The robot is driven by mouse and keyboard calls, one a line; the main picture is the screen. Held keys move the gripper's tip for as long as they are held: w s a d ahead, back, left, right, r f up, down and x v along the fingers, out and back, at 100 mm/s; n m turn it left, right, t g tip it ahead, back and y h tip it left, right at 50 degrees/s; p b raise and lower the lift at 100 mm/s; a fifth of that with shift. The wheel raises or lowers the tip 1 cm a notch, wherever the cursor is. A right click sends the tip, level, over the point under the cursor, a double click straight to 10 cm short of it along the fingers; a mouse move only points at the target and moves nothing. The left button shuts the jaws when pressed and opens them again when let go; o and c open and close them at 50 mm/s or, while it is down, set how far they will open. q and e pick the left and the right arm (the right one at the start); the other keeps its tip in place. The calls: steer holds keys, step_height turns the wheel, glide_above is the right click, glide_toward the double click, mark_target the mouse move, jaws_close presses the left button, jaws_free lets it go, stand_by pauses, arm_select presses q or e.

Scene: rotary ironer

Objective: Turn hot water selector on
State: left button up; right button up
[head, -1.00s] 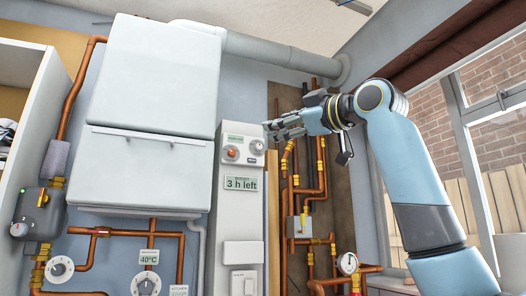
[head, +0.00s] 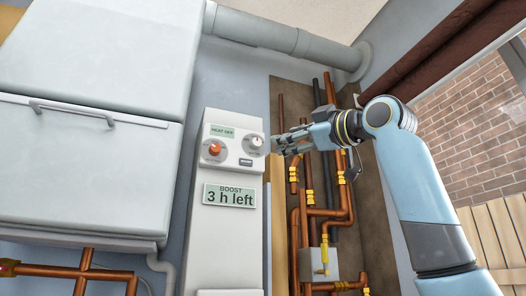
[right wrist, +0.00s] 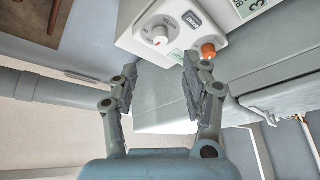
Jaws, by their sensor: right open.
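The white control panel (head: 222,240) has an orange knob (head: 213,149) on the left and a white knob (head: 256,142) on the right, under a small "HEAT OFF" display (head: 222,132). Which knob is the hot water selector I cannot read. My right gripper (head: 276,144) is just right of the white knob, open and empty. In the right wrist view, the open fingers (right wrist: 160,82) point toward the panel, with the white knob (right wrist: 160,36) between and beyond them and the orange knob (right wrist: 208,50) past the right fingertip. I see no contact. My left gripper is out of view.
A "BOOST 3 h left" display (head: 230,195) sits below the knobs. A large white boiler (head: 80,170) with a handle stands left of the panel. Copper pipes (head: 298,235) with yellow fittings run behind and below my right gripper. A grey duct (head: 260,32) crosses above.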

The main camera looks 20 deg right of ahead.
mark_target(257, 142)
steer(key=p+x, duration=0.4)
steer(key=x, duration=0.6)
steer(key=shift+a+r, duration=0.15)
steer(key=shift+a, duration=0.1)
steer(key=shift+c, duration=0.5)
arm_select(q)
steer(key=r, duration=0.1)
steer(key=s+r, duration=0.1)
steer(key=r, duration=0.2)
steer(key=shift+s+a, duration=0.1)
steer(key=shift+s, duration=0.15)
arm_select(e)
jaws_close()
